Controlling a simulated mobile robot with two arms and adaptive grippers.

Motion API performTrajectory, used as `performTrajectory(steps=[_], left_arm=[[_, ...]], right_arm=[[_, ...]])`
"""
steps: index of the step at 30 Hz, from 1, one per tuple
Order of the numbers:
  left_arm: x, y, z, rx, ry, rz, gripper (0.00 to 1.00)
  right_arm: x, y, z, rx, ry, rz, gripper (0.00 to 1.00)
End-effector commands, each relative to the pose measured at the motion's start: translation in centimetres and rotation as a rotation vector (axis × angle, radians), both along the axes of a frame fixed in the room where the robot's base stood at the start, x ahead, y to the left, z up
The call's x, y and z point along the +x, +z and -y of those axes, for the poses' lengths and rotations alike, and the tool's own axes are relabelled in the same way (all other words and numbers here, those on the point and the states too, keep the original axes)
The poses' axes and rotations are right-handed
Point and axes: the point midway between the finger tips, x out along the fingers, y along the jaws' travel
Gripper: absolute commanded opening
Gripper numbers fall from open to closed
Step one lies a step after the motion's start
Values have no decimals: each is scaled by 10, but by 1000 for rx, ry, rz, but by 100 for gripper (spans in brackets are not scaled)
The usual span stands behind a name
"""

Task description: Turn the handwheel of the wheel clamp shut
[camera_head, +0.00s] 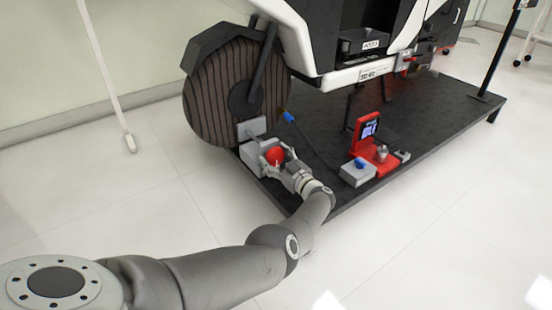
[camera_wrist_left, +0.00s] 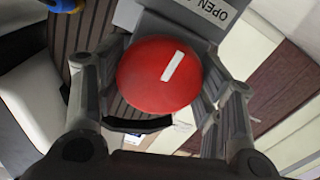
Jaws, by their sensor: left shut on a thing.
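The red handwheel (camera_head: 274,156) sits on the grey wheel clamp (camera_head: 251,157) at the foot of the big dark wheel (camera_head: 236,85). My left gripper (camera_head: 273,157) is shut on the handwheel. In the left wrist view the handwheel (camera_wrist_left: 158,76) is a red disc with a white bar mark, tilted up to the right. The gripper's fingers (camera_wrist_left: 150,90) stand on both sides of it. The grey plate (camera_wrist_left: 205,18) behind it carries the letters "OPEN". My right gripper is not in view.
A black platform (camera_head: 440,115) carries the rig. A red stand with a screen (camera_head: 368,128) and a grey box with a blue knob (camera_head: 358,170) stand to the right of the clamp. A white pole (camera_head: 105,75) stands at the left. The floor in front is clear.

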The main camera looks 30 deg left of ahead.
Motion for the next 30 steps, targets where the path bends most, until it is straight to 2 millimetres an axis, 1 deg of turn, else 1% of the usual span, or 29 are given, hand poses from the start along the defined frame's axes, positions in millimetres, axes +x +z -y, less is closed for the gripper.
performTrajectory(steps=[9, 10, 14, 15, 30], left_arm=[[0, -1, 1, 2, -3, -7, 38], [0, -1, 1, 2, -3, -7, 64], [0, -1, 1, 1, -2, -6, 81], [0, -1, 1, 1, -2, -5, 84], [0, 0, 0, -1, -1, 5, 84]], right_arm=[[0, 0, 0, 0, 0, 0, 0], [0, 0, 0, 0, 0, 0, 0], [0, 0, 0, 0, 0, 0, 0], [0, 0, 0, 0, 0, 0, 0], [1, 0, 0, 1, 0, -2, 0]])
